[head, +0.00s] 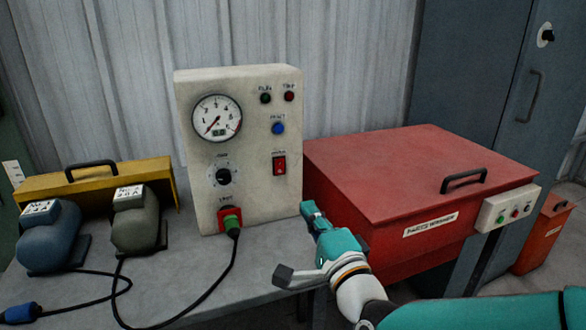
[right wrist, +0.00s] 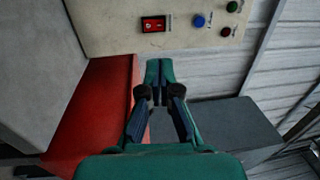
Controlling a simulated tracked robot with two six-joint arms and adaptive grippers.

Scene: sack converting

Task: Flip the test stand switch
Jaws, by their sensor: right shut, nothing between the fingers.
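The test stand (head: 250,200) is a cream upright panel on the bench. It carries a red rocker switch (head: 279,165) in a black frame on its right side, below a blue button. The switch also shows in the right wrist view (right wrist: 153,24), near the top. My right gripper (head: 308,208) is shut and empty, in front of the panel's lower right and below the switch in the picture. In the right wrist view its fingertips (right wrist: 158,68) are apart from the switch. Whether the rocker is on or off is too small to tell. My left gripper is not in view.
A red parts washer (head: 420,175) stands close to the right of the panel and my right gripper. A gauge (head: 217,118), a black knob (head: 223,177) and a plugged cable (head: 232,222) are on the panel's left. Two motors (head: 48,235) (head: 138,225) and a yellow case (head: 95,178) stand left.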

